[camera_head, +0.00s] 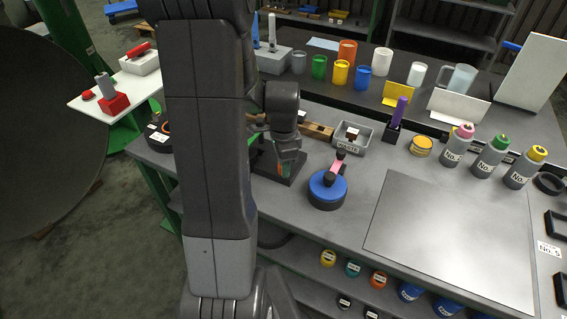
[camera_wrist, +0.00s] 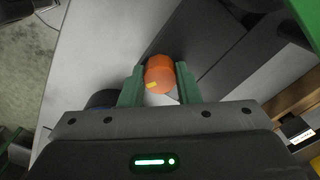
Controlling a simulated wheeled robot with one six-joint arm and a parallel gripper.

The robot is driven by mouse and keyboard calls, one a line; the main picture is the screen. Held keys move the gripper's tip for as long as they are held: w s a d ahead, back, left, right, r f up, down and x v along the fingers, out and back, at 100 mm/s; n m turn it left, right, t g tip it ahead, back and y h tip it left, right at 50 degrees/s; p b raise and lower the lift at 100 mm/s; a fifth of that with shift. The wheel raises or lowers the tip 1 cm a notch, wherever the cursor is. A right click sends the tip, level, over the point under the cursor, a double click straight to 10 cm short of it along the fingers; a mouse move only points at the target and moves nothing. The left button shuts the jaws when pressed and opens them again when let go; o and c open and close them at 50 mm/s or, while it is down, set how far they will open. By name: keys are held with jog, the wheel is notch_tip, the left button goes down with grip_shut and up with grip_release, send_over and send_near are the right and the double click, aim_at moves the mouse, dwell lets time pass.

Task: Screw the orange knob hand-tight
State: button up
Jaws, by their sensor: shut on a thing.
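The orange knob (camera_wrist: 159,74) shows in the wrist view between the two green fingers of my gripper (camera_wrist: 159,88). The fingers are shut on its sides. A small yellow mark is on the knob's near face. In the head view my gripper (camera_head: 285,172) points down over a dark base plate (camera_head: 262,170) near the bench's front left edge. The knob is mostly hidden there by the fingers, and I cannot tell how it meets the part under it.
A round blue-topped device (camera_head: 328,189) with a pink-and-black lever stands just right of my gripper. Behind are a grey tray (camera_head: 352,137) and a wooden block (camera_head: 316,131). Bottles with coloured caps (camera_head: 458,146) stand at right. A bare metal plate (camera_head: 455,235) lies front right.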

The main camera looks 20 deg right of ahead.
jog(key=o, duration=1)
jog(key=shift+c, duration=0.2)
notch_tip(320, 180, up, 14)
jog(key=shift+f, duration=0.1)
notch_tip(320, 180, down, 14)
jog(key=shift+r, duration=0.1)
dwell(0.5)
